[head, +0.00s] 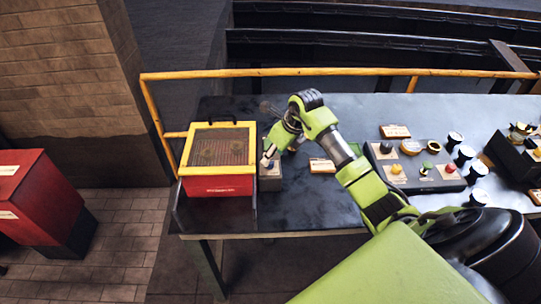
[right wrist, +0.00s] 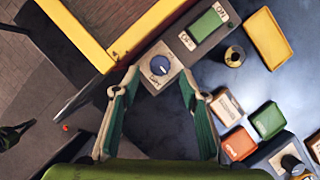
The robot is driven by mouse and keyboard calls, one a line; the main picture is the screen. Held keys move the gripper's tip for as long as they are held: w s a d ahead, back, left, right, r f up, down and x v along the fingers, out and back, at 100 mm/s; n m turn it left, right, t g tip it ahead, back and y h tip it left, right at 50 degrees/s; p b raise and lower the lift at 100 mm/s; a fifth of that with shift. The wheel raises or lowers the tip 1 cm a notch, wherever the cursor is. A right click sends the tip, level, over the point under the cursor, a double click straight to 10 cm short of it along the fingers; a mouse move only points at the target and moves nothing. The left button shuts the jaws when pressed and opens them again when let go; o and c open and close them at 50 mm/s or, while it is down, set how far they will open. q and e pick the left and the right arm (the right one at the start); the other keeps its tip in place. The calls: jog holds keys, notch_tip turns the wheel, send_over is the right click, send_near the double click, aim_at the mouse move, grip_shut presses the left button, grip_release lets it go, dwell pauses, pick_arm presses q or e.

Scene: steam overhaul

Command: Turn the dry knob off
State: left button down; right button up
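The dry knob (right wrist: 160,66) is a round dark blue dial with a light mark, on a pale square plate whose lettering is too small to read surely. It sits on a grey control box (head: 270,180) beside the red, yellow-framed box. My right gripper (right wrist: 160,84) is open, its two fingers pointing at the knob, one on either side of the plate's near edge. I cannot tell whether they touch it. In the head view the right gripper (head: 268,156) is over the control box and hides part of it. My left gripper is not in view.
The red box with yellow frame and mesh lid (head: 216,186) stands close left of the control box. A green ON/OFF switch (right wrist: 208,24) lies beyond the knob. A panel of coloured knobs (head: 415,167) and several black-and-white cylinders stand right. The table front (head: 310,215) is clear.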

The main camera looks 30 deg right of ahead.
jog(key=shift+p+x, duration=0.4)
jog(key=shift+x, duration=1.65)
jog(key=c, duration=1.1)
